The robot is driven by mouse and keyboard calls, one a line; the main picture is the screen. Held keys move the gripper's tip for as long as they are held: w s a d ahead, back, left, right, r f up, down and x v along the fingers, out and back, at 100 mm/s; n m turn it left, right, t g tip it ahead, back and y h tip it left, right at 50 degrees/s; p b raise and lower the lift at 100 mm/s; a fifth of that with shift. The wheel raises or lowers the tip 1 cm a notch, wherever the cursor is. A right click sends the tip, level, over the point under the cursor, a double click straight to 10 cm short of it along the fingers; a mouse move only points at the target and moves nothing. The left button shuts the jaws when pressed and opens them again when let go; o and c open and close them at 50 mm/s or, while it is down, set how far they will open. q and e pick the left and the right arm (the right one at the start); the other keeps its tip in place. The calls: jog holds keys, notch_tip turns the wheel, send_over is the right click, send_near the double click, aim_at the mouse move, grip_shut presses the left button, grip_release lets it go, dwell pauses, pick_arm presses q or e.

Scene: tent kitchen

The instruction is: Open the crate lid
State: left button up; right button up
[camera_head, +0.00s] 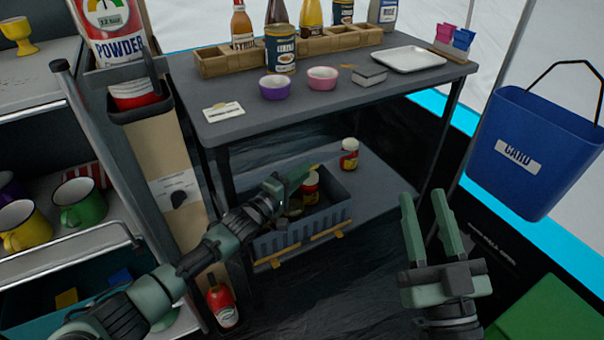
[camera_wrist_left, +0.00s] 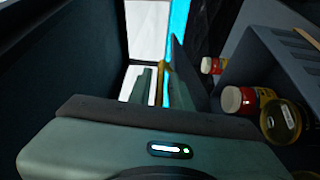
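The grey crate (camera_head: 305,233) sits on the lower shelf of the table, with yellow clasps along its front. Its top is uncovered on the visible side, and jars show inside; it also shows in the left wrist view (camera_wrist_left: 285,60). A dark panel (camera_wrist_left: 190,75) stands beside the crate in that view; I cannot tell whether it is the lid. My left gripper (camera_head: 303,178) is over the crate's left back part, its fingers apart in the wrist view (camera_wrist_left: 160,90). A small yellow piece shows near their tips; contact is unclear. My right gripper (camera_head: 428,222) is open and empty, right of the crate.
A red-labelled jar (camera_head: 349,154) stands on the shelf behind the crate. The tabletop (camera_head: 330,100) above carries bowls, bottles and a tray. A blue bin (camera_head: 535,150) hangs at right. A sauce bottle (camera_head: 222,303) stands low at left. Shelves with mugs flank my left arm.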

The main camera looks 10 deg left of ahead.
pick_arm(q)
jog(key=shift+o, duration=0.3)
jog(key=s+d+f+m+t+h+b, duration=0.1)
jog(key=s+d+f+m+b, duration=0.15)
jog(key=f+b, duration=0.85)
jog(key=s+d+f+m+h+b, duration=0.15)
jog(key=f+m+b, duration=0.35)
jog(key=b, duration=1)
jog(key=s+a+f+g+y+p, duration=0.1)
jog(key=s+a+f+y+p, duration=0.2)
jog(key=p, duration=0.9)
jog(key=s+a+f+g+y+p, duration=0.2)
jog(key=s+a+f+y+p, duration=0.2)
jog(key=s+a+p, duration=0.5)
jog(key=f+p, duration=0.1)
jog(key=p, duration=0.2)
jog(key=shift+s+a+f+p, duration=0.2)
jog(key=shift+a+p, duration=0.1)
jog(key=shift+p, duration=0.1)
jog(key=shift+n+y, duration=0.25)
